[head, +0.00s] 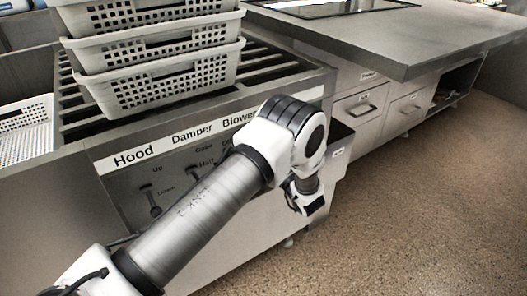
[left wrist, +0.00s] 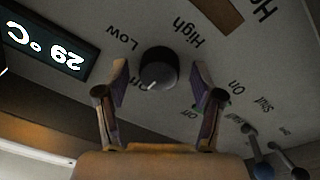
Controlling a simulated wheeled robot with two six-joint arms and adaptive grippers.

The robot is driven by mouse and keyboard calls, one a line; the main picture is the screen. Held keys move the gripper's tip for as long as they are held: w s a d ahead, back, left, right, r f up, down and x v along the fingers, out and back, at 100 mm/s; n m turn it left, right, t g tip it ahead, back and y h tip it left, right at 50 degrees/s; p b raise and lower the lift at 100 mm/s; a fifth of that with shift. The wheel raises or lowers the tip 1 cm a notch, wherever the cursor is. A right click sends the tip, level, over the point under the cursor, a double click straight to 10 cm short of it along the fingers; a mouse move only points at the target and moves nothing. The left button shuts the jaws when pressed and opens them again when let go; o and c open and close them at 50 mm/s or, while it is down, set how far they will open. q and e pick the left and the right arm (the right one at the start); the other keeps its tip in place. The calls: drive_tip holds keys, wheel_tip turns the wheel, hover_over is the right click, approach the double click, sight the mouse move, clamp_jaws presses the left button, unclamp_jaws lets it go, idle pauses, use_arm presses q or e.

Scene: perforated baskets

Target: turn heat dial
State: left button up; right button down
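The heat dial (left wrist: 158,68) is a round dark knob on a grey panel in the left wrist view. Its white mark points down-left in that picture, towards a partly covered label that looks like Off. Upside-down labels Low and High stand above it. My left gripper (left wrist: 160,92) is open, with one finger on each side of the dial and a visible gap to it. In the head view my left arm reaches across to the unit's right end, and the dial and the fingertips are hidden. My right gripper is not in view.
A lit temperature display (left wrist: 48,47) is left of the dial. Small levers (left wrist: 258,165) stand at lower right. In the head view, stacked perforated baskets (head: 150,85) sit on the slatted unit top, and Hood and Damper levers (head: 152,207) are on its front. The floor (head: 430,210) is clear.

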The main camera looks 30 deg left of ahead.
use_arm(q)
drive_tip(key=v, duration=1.2)
drive_tip(key=s+a+f+m+h, duration=0.2)
drive_tip(key=s+f+m+h, duration=0.4)
drive_tip(key=f, duration=0.3)
drive_tip(key=s+a+f+m+h, duration=0.1)
drive_tip(key=s+f+m+h, duration=0.3)
drive_tip(key=f+m, duration=0.45)
drive_tip(key=s+d+f+m+g+h, duration=0.2)
drive_tip(key=s+d+m+g+h, duration=0.15)
drive_tip(key=s, duration=0.75)
drive_tip(key=s+d+f+m+g+h, duration=0.2)
drive_tip(key=s+f+g+h, duration=0.15)
drive_tip(key=s, duration=0.75)
wheel_tip(320, 180, up, 27)
drive_tip(key=p, duration=2.6)
drive_tip(key=shift+s+d+r+h+p, duration=0.25)
drive_tip(key=shift+s+h+p, duration=0.1)
drive_tip(key=shift+s+h, duration=0.05)
